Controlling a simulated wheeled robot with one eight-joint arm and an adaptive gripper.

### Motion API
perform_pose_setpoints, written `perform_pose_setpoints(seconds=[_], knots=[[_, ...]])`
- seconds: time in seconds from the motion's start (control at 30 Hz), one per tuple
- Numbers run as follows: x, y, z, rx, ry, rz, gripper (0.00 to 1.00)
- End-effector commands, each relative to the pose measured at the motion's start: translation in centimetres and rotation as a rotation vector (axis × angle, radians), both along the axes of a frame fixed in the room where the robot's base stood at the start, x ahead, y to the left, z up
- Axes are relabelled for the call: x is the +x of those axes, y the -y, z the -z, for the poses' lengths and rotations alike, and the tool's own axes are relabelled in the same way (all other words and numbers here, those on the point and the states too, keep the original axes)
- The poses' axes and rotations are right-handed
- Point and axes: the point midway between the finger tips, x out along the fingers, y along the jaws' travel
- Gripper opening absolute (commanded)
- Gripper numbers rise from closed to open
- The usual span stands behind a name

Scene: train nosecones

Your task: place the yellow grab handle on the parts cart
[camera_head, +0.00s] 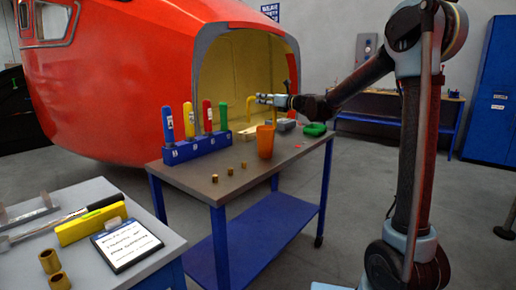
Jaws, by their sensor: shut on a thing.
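The yellow grab handle (249,108) is in my gripper (264,98), at the end of my arm reaching in from the right. The gripper is shut on it, and part of the handle hangs down to the left of the fingers. The handle is above the far side of the parts cart (214,184) in the picture. The exact height and gap to the cart top cannot be told. The cart has a grey top, blue legs and a blue lower shelf.
On the cart stand a blue rack (196,150) with several coloured tools, an orange cup (265,142), small brass pieces (230,171) and a green item (315,129). A grey table (150,238) is front left. The red nosecone (120,80) stands behind.

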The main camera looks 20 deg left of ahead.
Motion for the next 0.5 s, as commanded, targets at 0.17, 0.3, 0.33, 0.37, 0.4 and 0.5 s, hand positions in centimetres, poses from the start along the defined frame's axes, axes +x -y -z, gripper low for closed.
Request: perform_pose_setpoints(seconds=[0.17,0.3,0.33,0.37,0.4,0.5], knots=[[0.4,0.9,2.1,-0.001,0.002,-0.031,0.0],[0.4,0.9,4.5,-0.001,0.002,-0.032,0.0],[0.4,0.9,4.9,-0.001,0.002,-0.032,0.0],[0.4,0.9,5.3,-0.001,0.002,-0.031,0.0],[0.4,0.9,5.7,-0.001,0.002,-0.031,0.0],[0.3,0.9,6.4,-0.001,0.002,-0.031,0.0]])
